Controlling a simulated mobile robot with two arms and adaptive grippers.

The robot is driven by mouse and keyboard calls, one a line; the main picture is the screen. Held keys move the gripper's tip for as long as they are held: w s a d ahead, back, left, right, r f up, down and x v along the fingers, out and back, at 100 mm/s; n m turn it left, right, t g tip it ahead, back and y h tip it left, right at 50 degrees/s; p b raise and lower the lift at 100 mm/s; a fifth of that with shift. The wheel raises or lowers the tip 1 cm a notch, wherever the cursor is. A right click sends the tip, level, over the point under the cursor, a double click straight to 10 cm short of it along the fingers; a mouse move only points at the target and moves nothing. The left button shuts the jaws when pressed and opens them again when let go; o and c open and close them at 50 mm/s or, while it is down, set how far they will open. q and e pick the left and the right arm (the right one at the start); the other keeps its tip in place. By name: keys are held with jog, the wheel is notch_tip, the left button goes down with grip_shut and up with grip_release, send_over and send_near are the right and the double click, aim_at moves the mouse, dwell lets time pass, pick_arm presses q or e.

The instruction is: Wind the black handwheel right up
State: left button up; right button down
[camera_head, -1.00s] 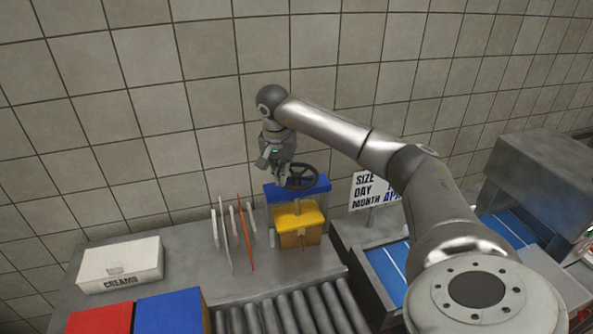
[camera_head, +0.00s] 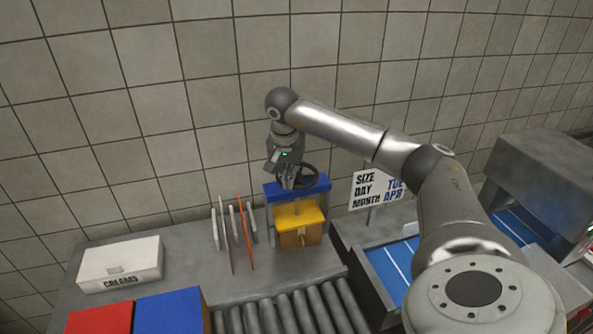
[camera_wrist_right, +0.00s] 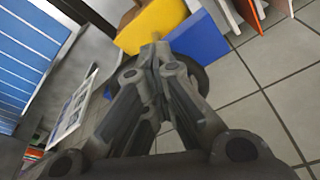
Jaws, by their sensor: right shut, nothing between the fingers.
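The black handwheel (camera_head: 309,177) sits on top of the blue bar of a small press with a yellow block (camera_head: 297,213). My right gripper (camera_head: 287,182) is at the wheel's left side in the head view, pointing down, and covers part of its rim. In the wrist view my right gripper (camera_wrist_right: 152,62) has its fingers together with nothing between them. The dark wheel (camera_wrist_right: 203,80) shows behind the fingers there, with the blue bar (camera_wrist_right: 197,42) beyond it. Whether the fingers touch the wheel I cannot tell. My left gripper is not in view.
Several thin upright pieces (camera_head: 236,232) stand left of the press. A white CREAMS box (camera_head: 121,264) and red (camera_head: 99,319) and blue boxes (camera_head: 170,311) are further left. A roller conveyor (camera_head: 290,312) lies in front. A date sign (camera_head: 377,189) stands to the right.

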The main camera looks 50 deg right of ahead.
aim_at(312, 181)
jog(key=shift+s+d+f, duration=0.1)
jog(key=shift+s+d, duration=0.15)
jog(key=shift+s, duration=0.25)
jog(key=shift+s+d+f, duration=0.1)
jog(key=shift+s+d, duration=0.1)
jog(key=shift+s, duration=0.25)
jog(key=shift+r, duration=0.1)
jog(key=shift+s+d+b, duration=0.3)
jog(key=shift+s+d, duration=0.35)
jog(key=shift+d, duration=0.25)
jog(key=shift+s+d, duration=0.25)
jog(key=shift+d, duration=0.8)
